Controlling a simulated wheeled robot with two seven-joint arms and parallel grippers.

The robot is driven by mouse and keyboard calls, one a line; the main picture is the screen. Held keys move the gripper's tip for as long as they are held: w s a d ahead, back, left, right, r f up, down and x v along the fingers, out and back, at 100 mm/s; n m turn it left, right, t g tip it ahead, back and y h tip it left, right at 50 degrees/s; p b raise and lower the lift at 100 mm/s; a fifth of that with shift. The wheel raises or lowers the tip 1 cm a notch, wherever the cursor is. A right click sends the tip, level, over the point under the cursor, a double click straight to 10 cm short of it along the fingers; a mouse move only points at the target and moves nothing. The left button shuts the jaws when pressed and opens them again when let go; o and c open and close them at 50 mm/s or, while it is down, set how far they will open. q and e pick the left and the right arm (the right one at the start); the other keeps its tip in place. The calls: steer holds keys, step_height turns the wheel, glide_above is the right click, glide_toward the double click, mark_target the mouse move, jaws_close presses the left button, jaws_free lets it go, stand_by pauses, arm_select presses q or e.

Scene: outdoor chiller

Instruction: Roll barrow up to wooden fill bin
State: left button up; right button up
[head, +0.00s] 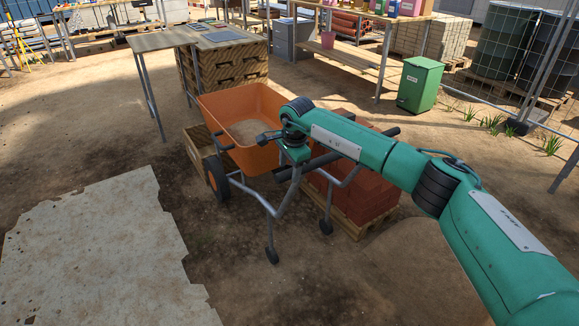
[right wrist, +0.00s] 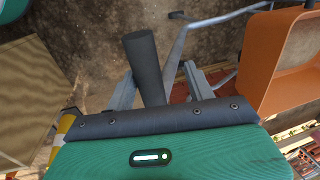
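The orange barrow (head: 232,117) stands on the dirt with pale sand in its tray. Its wheel and grey legs are on the ground, and its handles point towards me. It also shows in the right wrist view (right wrist: 262,72). A low open wooden bin (head: 197,148) sits close beside the barrow's tray on the left, partly hidden by it. My right gripper (head: 291,174) is at the barrow's handles. In the right wrist view the gripper's two fingers (right wrist: 158,90) are apart, with a dark handle grip (right wrist: 141,55) between them and gaps visible. My left gripper is out of view.
A pallet of red bricks (head: 365,185) stands close to the barrow's right side. A pale slab (head: 100,255) lies at the front left. A green bin (head: 420,84) stands at the back right.

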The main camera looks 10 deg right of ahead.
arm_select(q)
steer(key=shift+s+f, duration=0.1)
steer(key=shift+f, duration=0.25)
arm_select(e)
step_height(320, 180, up, 14)
steer(key=s, duration=0.2)
steer(key=shift+s+d+f, duration=0.25)
steer(key=shift+d, duration=0.2)
